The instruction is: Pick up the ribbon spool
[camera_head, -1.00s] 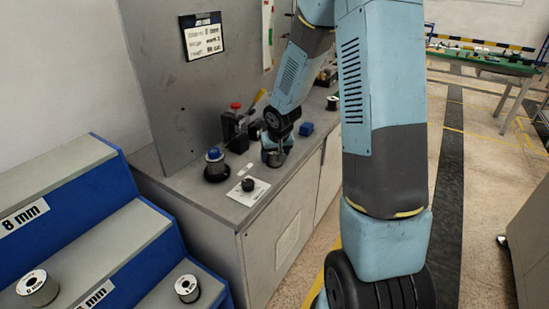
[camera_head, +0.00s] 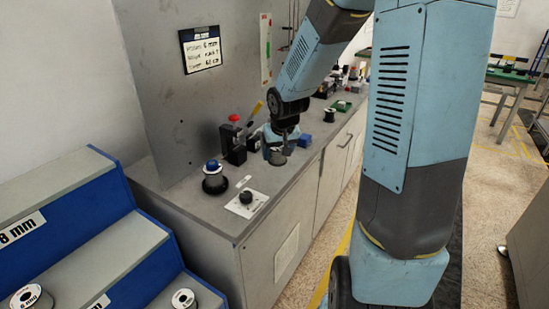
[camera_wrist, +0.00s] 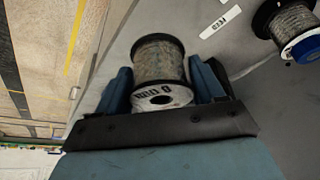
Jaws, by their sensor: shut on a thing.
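The ribbon spool (camera_wrist: 160,62) has dark rims, a grey-brown winding and a pale printed end face in the wrist view. My gripper (camera_wrist: 164,82) has one blue finger on each side of the spool and is shut on it. In the head view my gripper (camera_head: 277,146) is over the grey bench, near the black clamp, with the spool (camera_head: 277,158) small and low between its fingers. I cannot tell whether the spool touches the bench top.
A blue-capped spool on a black base (camera_head: 214,178) stands on the bench (camera_head: 180,184), left of my gripper. A dial on a white plate (camera_head: 246,198) is in front. A red-knobbed clamp (camera_head: 234,140) and a blue block (camera_head: 305,140) are nearby. A blue stepped rack (camera_head: 150,225) stands at left.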

